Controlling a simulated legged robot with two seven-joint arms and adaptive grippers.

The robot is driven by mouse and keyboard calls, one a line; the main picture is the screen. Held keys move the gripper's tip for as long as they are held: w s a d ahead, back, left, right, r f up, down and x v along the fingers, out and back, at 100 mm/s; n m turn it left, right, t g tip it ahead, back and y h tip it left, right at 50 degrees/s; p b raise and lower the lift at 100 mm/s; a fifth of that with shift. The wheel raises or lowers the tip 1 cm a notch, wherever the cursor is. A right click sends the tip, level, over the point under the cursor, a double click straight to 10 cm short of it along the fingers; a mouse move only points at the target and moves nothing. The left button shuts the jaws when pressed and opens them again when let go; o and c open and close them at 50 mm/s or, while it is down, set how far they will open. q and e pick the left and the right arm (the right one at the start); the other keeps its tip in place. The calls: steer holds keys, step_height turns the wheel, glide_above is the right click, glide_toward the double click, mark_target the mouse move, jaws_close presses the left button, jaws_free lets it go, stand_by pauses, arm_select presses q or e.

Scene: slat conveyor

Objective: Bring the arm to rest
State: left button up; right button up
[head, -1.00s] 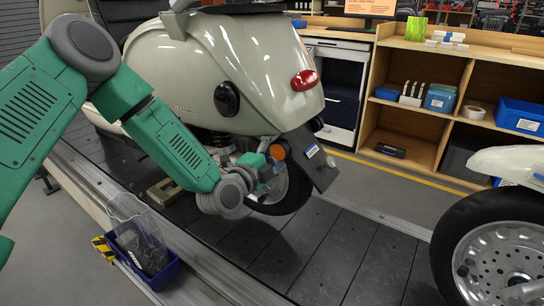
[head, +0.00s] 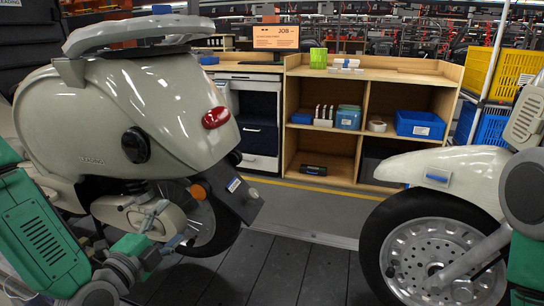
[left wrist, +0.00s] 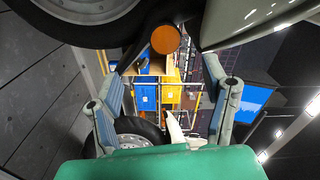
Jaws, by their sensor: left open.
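My left arm comes in at the lower left of the head view, beside a cream scooter (head: 160,105). My left gripper (head: 172,222) is near the scooter's rear wheel (head: 212,222) and an orange reflector; I cannot tell whether it touches them. In the left wrist view its two fingers are spread apart (left wrist: 165,72), with nothing held between them. A tyre (left wrist: 75,20) and a round orange reflector (left wrist: 165,39) show just beyond the fingers. Part of my right arm shows at the right edge of the head view; its gripper is out of view.
A second scooter's front wheel (head: 440,255) stands at the right. Dark conveyor slats (head: 290,270) between the scooters are clear. Behind are wooden shelves (head: 372,65) with blue bins (head: 420,124), and a yellow crate (head: 515,72) at the far right.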

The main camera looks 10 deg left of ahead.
arm_select(q)
steer(key=s+d+f+n+g+p, duration=0.1)
steer(key=s+d+f+n+g, duration=0.15)
steer(key=s+f+g, duration=0.35)
steer(key=s+d+f+n+g+p, duration=0.1)
steer(key=s+d+f+n+g, duration=0.2)
steer(key=f, duration=0.5)
steer(key=s+a+f+n+g+y+p, duration=0.1)
steer(key=s+f+n+g, duration=0.3)
steer(key=s, duration=0.6)
steer(key=s+a+f+n+g+y+p, duration=0.1)
steer(key=s+a+f+n+g+p, duration=0.1)
steer(key=s+f+n+g, duration=0.2)
steer(key=s+n, duration=0.3)
steer(key=s, duration=0.4)
steer(key=shift+s+y, duration=0.25)
steer(key=shift+y, duration=0.05)
steer(key=shift+w, duration=0.1)
